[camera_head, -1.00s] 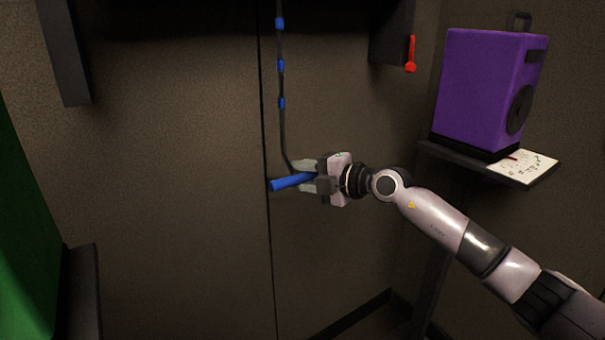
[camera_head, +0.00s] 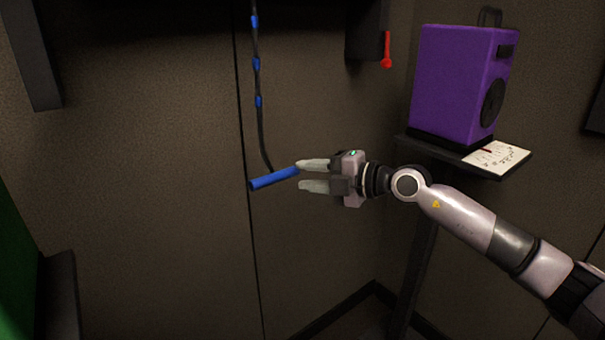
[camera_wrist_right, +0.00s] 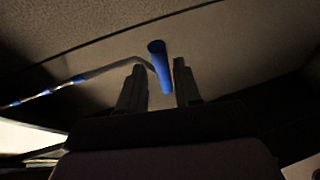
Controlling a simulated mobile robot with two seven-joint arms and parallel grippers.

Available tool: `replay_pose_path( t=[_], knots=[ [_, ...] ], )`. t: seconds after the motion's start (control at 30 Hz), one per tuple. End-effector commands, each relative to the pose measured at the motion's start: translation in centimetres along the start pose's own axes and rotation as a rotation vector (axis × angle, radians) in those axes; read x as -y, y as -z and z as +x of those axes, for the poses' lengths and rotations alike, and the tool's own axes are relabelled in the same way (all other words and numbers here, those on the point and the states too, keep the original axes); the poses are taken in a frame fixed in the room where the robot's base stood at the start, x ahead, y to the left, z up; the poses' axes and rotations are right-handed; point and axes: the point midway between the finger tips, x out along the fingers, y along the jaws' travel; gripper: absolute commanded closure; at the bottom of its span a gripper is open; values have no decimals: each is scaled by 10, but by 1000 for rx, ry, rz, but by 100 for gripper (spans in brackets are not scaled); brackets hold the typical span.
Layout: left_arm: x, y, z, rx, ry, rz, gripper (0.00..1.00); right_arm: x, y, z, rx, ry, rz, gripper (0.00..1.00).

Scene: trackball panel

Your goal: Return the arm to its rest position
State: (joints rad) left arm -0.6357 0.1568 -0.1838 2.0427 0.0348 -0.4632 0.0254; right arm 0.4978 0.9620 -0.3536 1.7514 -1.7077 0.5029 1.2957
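My right gripper (camera_head: 301,175) comes in from the right in the head view, its two fingers apart and pointing left. It is open. A blue handle (camera_head: 272,179) hangs at the end of a dark cord with blue bands (camera_head: 257,64), just left of the fingertips. The handle's right end lies close to the upper fingertip; I cannot tell if they touch. In the right wrist view the handle (camera_wrist_right: 160,66) shows beyond and between the two fingertips (camera_wrist_right: 160,68). My left gripper is not in view.
A purple box-shaped device (camera_head: 462,82) stands on a dark shelf (camera_head: 421,147) at the right, beside a white sheet (camera_head: 497,157). A red lever (camera_head: 387,50) hangs from a dark box above. Open space lies below my right gripper.

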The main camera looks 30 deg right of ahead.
Motion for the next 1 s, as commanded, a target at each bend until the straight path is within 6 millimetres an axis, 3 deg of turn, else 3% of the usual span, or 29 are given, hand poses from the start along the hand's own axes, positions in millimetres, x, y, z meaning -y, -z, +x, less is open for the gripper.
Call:
replay_pose_path(
  t=[0.57, 0.77, 1.0],
  knots=[
    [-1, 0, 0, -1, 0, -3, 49, 4, 4, 1, -10, -4, 11, 66],
    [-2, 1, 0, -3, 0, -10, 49, 34, 44, 12, -109, -79, 152, 66],
    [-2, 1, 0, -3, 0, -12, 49, 93, 96, 9, -130, -249, 541, 66]
  ],
)
